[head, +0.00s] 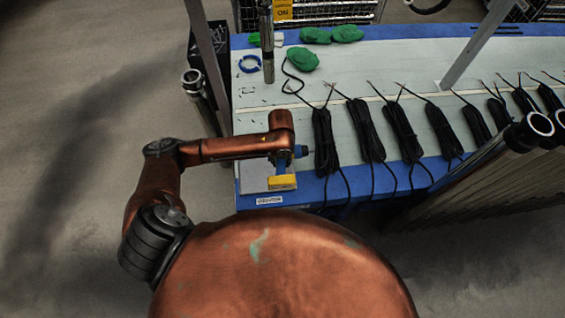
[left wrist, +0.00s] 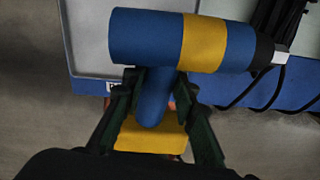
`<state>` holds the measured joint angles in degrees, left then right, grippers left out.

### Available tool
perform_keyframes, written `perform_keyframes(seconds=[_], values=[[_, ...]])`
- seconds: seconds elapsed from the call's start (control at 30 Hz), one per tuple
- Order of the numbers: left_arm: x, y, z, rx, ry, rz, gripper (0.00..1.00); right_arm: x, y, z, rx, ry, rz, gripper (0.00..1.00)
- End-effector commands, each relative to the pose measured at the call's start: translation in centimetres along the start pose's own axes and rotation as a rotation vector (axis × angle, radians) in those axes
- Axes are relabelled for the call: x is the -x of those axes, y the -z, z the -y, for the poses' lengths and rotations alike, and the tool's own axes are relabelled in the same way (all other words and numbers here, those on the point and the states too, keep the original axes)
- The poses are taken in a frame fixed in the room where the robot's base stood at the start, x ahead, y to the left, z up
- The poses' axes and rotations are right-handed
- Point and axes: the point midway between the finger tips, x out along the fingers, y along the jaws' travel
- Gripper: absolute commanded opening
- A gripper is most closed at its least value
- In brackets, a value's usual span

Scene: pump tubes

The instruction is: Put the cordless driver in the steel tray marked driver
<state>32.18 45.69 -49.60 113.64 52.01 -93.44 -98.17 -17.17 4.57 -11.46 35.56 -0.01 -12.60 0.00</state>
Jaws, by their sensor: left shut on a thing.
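The cordless driver (left wrist: 152,38) has a blue body with a yellow band, a dark nose and a yellow battery base. My left gripper (left wrist: 156,84) is shut on its blue handle. In the head view the driver's yellow base (head: 282,183) shows below my left gripper (head: 281,158), which is mostly hidden by my wrist. The steel tray (head: 250,178) lies at the table's near left corner, with a white label (head: 269,200) on the blue edge. The driver overlaps the tray's right part in the head view; I cannot tell its height. The tray (left wrist: 88,40) also shows behind the driver in the left wrist view.
Several black cable bundles (head: 324,143) lie in a row right of the driver, the first close to its nose. Metal tubes (head: 500,168) stand at the right.

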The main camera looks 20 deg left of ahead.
Motion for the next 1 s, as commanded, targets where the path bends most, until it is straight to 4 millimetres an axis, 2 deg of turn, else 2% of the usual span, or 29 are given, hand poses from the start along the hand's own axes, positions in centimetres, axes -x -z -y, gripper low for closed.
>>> perform_keyframes(seconds=[0.27, 0.4, 0.6, 0.87, 1.0], values=[[-2.5, -2.8, -5.0, 0.005, -0.001, 0.003, 0.00, -0.5, -0.2, 0.0, 0.000, 0.000, 0.003, 1.00], [-4.8, -3.7, -6.5, 0.004, 0.001, 0.002, 0.00, -1.0, -0.4, 0.1, 0.000, 0.001, 0.005, 1.00], [-6.8, -4.6, -7.9, 0.002, 0.003, 0.004, 0.00, -1.4, -0.5, 0.1, 0.000, 0.001, 0.007, 1.00], [-7.8, -5.0, -8.6, 0.003, 0.002, 0.003, 0.00, -1.5, -0.6, 0.1, 0.000, 0.001, 0.008, 1.00], [-9.4, -5.1, -8.9, 0.003, 0.004, 0.002, 0.00, -1.9, -0.7, 0.1, 0.000, 0.001, 0.009, 1.00]])
